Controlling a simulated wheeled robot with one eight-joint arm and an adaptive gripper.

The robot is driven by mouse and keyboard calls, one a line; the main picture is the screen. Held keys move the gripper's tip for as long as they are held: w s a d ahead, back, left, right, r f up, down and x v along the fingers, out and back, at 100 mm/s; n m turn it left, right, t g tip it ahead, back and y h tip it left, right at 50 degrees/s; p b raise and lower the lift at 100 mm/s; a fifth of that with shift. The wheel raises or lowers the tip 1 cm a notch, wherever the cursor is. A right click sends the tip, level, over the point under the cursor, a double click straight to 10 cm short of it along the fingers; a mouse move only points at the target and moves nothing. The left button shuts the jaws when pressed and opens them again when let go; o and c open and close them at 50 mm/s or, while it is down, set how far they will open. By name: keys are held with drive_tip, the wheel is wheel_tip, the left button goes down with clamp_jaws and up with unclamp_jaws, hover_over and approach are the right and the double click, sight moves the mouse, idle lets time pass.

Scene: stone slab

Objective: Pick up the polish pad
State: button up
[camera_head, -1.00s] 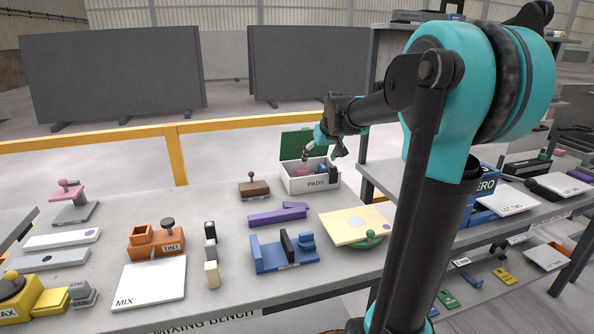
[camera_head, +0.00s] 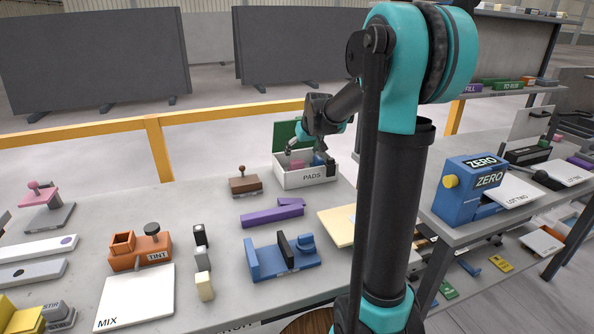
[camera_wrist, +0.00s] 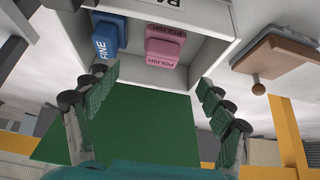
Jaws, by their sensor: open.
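The polish pad (camera_wrist: 163,47) is a pink block labelled POLISH, lying inside the white PADS box near its middle in the wrist view. It also shows as a small pink patch in the head view (camera_head: 297,164). A blue pad labelled FINE (camera_wrist: 109,38) lies beside it. The white PADS box (camera_head: 308,179) stands at the back of the bench with its green lid (camera_wrist: 125,125) raised. My gripper (camera_wrist: 158,95) is open and empty, its fingers spread at the box opening, apart from the pink pad. In the head view its fingertips are partly hidden at the box.
A brown block with a knob (camera_head: 244,184) stands left of the box, and a purple piece (camera_head: 270,214) lies in front. A blue holder (camera_head: 284,257) and an orange TINT unit (camera_head: 140,250) are nearer. A yellow rail (camera_head: 155,140) runs behind the bench.

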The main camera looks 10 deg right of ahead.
sight(299, 163)
drive_tip(key=x, duration=0.4)
drive_tip(key=shift+w+f, duration=0.2)
drive_tip(key=shift+f, duration=0.15)
drive_tip(key=shift+s+f+x, duration=0.1)
drive_tip(key=shift+s+x, duration=0.1)
drive_tip(key=shift+x, duration=1.1)
drive_tip(key=shift+s+f+x, duration=0.15)
drive_tip(key=shift+s+x, duration=0.05)
drive_tip(key=shift+x, duration=1.1)
drive_tip(key=shift+a, duration=0.1)
drive_tip(key=shift+r, duration=0.1)
drive_tip(key=shift+c, duration=0.2)
drive_tip(key=c, duration=1.3)
